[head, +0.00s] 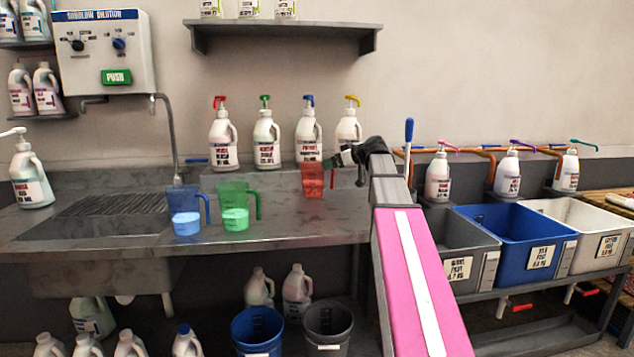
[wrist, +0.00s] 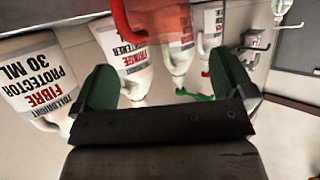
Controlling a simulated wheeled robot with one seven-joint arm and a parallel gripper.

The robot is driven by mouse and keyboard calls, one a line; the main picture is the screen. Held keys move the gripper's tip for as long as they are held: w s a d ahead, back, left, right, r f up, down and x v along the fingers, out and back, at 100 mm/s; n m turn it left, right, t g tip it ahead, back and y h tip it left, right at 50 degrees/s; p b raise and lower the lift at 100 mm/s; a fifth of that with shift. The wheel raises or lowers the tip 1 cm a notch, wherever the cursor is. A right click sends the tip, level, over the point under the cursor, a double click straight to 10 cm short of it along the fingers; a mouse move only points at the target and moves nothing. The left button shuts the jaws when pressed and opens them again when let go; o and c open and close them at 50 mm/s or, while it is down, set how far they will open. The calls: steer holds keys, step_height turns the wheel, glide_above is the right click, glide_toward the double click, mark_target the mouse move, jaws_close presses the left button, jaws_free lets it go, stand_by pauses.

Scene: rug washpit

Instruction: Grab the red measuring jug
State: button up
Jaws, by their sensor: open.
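The red measuring jug (head: 312,181) stands on the steel counter, to the right of the green and blue jugs. My gripper (head: 336,160) is just right of its rim in the head view. In the wrist view my gripper (wrist: 165,82) shows two dark green fingers spread apart with nothing held between them. The see-through red jug (wrist: 172,25) is at the top of that view, beyond the gap between the fingers, with its red handle to the left. I cannot tell whether a finger touches the jug.
Pump bottles (head: 267,140) stand along the wall behind the jug. The green jug (head: 236,205) and blue jug (head: 187,208) are to the left. A wall shelf (head: 285,38) hangs above. Grey, blue (head: 512,238) and white bins are on the right. Free counter lies in front of the red jug.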

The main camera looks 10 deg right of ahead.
mark_target(318, 180)
steer(key=x, duration=0.8)
steer(key=shift+d+r, duration=0.1)
steer(key=c, duration=1.3)
steer(key=shift+o, duration=0.2)
steer(key=shift+r, duration=0.1)
